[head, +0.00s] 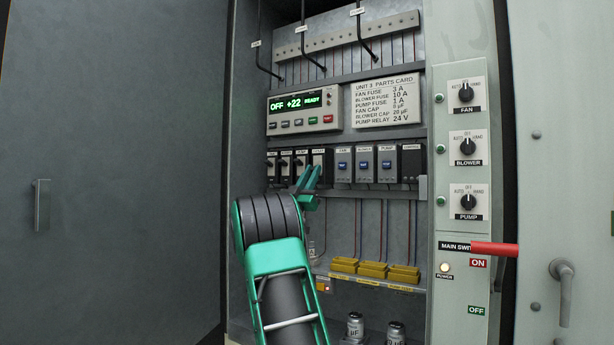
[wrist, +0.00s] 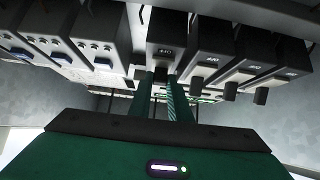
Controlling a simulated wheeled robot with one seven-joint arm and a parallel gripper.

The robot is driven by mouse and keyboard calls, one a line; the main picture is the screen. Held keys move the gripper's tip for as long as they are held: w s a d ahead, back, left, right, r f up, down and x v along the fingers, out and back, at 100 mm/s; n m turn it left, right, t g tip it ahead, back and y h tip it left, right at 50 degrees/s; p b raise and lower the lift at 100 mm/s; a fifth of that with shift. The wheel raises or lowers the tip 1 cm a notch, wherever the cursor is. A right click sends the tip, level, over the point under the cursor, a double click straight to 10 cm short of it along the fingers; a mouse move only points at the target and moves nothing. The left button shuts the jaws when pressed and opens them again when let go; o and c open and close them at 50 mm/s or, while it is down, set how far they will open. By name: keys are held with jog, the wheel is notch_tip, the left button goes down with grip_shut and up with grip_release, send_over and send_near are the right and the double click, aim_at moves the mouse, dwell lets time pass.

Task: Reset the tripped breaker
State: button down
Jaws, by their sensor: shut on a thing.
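A row of dark-faced breakers (head: 285,164) sits at the left of the cabinet's middle rail, with a wider one (head: 319,159) at its right end. My gripper (head: 307,184) reaches up to this right end and partly covers it. In the wrist view, the two green fingers of my gripper (wrist: 160,85) are close together at the short dark lever of the end breaker (wrist: 168,45), beside the blue-buttoned units. They are shut on that lever, which is mostly hidden between them. The neighbouring breakers' levers (wrist: 230,90) stick out freely. I cannot tell which lever position is tripped.
Blue-buttoned relays (head: 365,163) adjoin on the right. A controller (head: 302,110) above reads "OFF +22 READY". Yellow bins (head: 372,269) and cans (head: 355,326) are below. Knobs (head: 467,147) and a red main switch handle (head: 494,249) project at right; the power lamp is lit.

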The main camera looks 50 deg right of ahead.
jog(key=shift+w+a, duration=0.1)
jog(key=shift+w, duration=0.05)
jog(key=c, duration=1.6)
grip_release()
jog(key=shift+c, duration=0.2)
jog(key=v, duration=0.4)
jog(key=shift+w+f, duration=0.1)
jog(key=shift+f, duration=0.05)
send_near(311, 172)
jog(key=shift+v, duration=0.85)
jog(key=shift+f, duration=0.1)
